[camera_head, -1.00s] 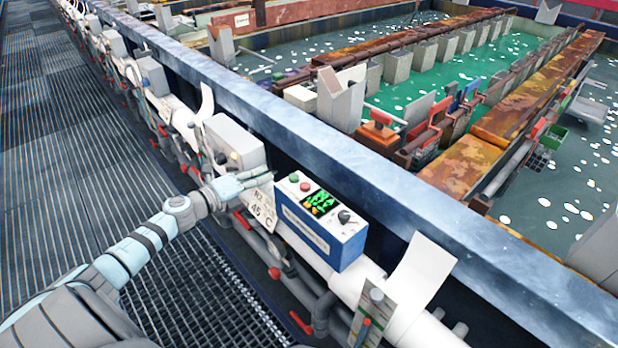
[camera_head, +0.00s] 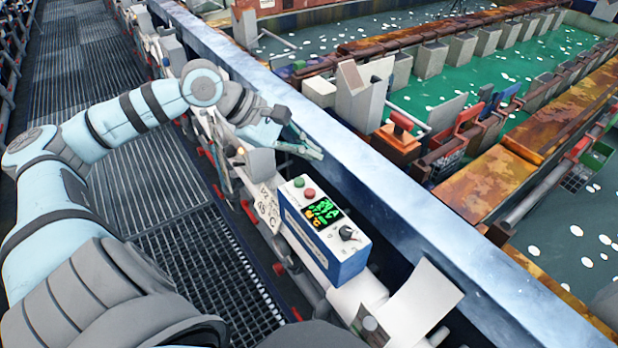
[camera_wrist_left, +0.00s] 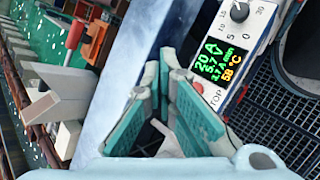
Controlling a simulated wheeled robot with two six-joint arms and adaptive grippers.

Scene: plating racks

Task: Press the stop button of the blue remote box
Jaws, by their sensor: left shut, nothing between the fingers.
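The blue remote box (camera_head: 318,244) has a pale top panel with a green button (camera_head: 299,182), a red button (camera_head: 309,194), a lit display (camera_head: 323,212) and a black knob (camera_head: 347,233). My left gripper (camera_head: 308,150) is shut and empty, raised above and behind the button end of the box, apart from it. In the left wrist view the gripper's teal fingers (camera_wrist_left: 168,64) meet at the tips, beside the display (camera_wrist_left: 216,72) and knob (camera_wrist_left: 239,11). The letters "TOP" show there, partly cut off by a finger; the buttons are mostly hidden. My right gripper is not in view.
A long blue-grey tank rim (camera_head: 400,225) runs just behind the box. A curled white sheet (camera_head: 422,303) stands at its near end and a tag (camera_head: 268,207) hangs at its left. Racks and green liquid (camera_head: 470,80) lie beyond; a grated walkway (camera_head: 195,255) is at left.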

